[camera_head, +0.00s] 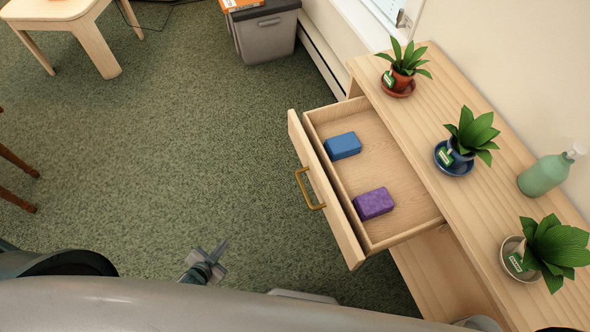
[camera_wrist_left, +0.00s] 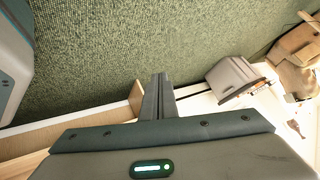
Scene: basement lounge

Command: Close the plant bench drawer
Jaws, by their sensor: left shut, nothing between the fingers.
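The plant bench (camera_head: 462,150) stands at the right in the head view. Its drawer (camera_head: 408,220) is pulled well out to the left, with a brass handle (camera_head: 304,189) on its front. A blue block (camera_head: 343,146) and a purple block (camera_head: 374,204) lie inside it. My left gripper (camera_head: 219,250) is at the bottom of the head view, over the carpet, apart from the drawer front. Its fingers are shut and empty; they also show in the left wrist view (camera_wrist_left: 158,98). A wooden panel edge (camera_wrist_left: 136,97) shows beside them there. My right gripper is not in view.
Potted plants (camera_head: 404,66) and a green pump bottle (camera_head: 548,174) stand on the bench top. A grey bin (camera_head: 264,34) stands by the far wall, and a light wooden table (camera_head: 70,22) at the far left. The carpet left of the drawer is clear.

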